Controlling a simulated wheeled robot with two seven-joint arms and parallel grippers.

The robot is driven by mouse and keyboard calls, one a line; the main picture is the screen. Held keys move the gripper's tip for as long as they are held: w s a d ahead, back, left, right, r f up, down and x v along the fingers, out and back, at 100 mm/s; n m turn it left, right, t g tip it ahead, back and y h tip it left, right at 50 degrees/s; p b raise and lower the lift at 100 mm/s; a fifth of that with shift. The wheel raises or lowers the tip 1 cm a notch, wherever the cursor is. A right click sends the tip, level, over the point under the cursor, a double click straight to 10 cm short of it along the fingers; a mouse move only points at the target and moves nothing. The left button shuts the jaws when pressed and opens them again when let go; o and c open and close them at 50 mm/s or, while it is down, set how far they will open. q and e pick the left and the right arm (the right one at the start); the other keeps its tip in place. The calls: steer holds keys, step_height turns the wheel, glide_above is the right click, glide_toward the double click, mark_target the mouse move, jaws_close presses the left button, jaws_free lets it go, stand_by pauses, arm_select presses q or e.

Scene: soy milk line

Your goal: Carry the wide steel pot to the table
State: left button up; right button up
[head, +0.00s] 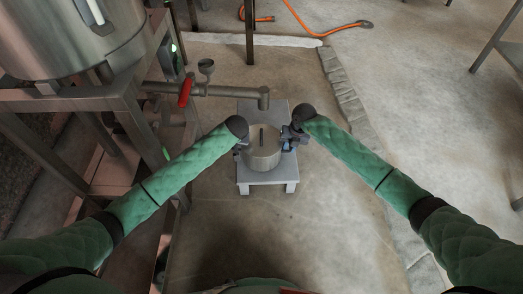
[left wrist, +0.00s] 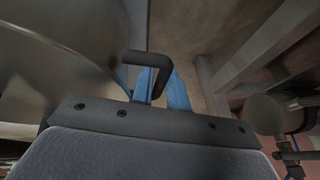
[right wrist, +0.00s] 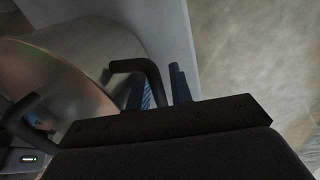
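My right gripper (right wrist: 160,88) is likewise shut on the opposite dark side handle (right wrist: 135,66). In the head view, my forearms partly hide both grippers. No table is clearly identifiable.
A large steel vessel (head: 70,40) on a metal frame stands at the left. A pipe with a red-handled valve (head: 185,92) reaches out just beyond the pot. An orange hose (head: 310,28) lies at the back. Metal legs (head: 490,50) stand at the far right; the floor between is open.

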arm_select(q)
jaws_close()
arm_select(e)
jaws_close()
stand_by(1.1)
arm_select(q)
steer(key=shift+r, duration=0.1)
arm_select(e)
steer(key=shift+r, duration=0.1)
